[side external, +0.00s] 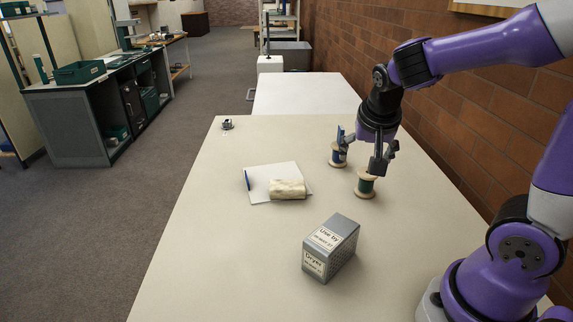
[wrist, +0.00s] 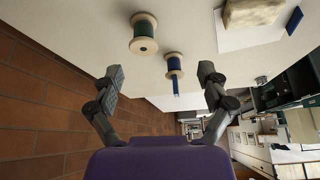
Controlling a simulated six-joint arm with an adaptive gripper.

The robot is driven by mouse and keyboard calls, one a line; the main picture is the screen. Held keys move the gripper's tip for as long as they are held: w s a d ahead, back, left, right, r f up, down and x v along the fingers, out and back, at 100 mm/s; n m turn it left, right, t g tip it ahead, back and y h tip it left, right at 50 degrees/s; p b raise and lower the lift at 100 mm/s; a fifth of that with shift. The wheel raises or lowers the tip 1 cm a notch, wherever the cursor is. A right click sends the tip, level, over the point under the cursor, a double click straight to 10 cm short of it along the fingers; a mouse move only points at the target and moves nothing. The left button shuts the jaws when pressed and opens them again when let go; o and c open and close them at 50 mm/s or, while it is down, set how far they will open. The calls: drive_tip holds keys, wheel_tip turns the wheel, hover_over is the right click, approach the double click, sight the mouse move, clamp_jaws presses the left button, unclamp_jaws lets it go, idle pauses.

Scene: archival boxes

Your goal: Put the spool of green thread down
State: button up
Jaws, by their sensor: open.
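The spool of green thread (side external: 365,184) stands upright on the table, with pale wooden ends. In the wrist view the green spool (wrist: 144,34) is at the upper middle, ahead of the fingertips. A spool of blue thread (side external: 338,155) stands behind it; it also shows in the wrist view (wrist: 174,66), to the right of the green one. My gripper (side external: 362,152) is open, with its fingers spread wide and nothing between them in the wrist view (wrist: 161,76). In the side view one finger is just above the green spool; I cannot tell whether it touches.
A grey labelled box (side external: 330,248) stands at the front of the table. A small dark object (side external: 227,124) sits at the far left. A brick wall (side external: 500,110) runs along the right.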

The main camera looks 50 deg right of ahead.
drive_tip(key=s+a+r+n+t+y, duration=0.1)
drive_tip(key=s+a+r+n+y, duration=0.1)
drive_tip(key=a+n, duration=0.3)
drive_tip(key=s+a+r+n+t+y, duration=0.1)
drive_tip(key=s+a+r+n+y, duration=0.1)
drive_tip(key=s+a+n, duration=0.2)
drive_tip(key=shift+s+a+n, duration=0.2)
drive_tip(key=shift+a+n, duration=0.75)
drive_tip(key=shift+n, duration=0.05)
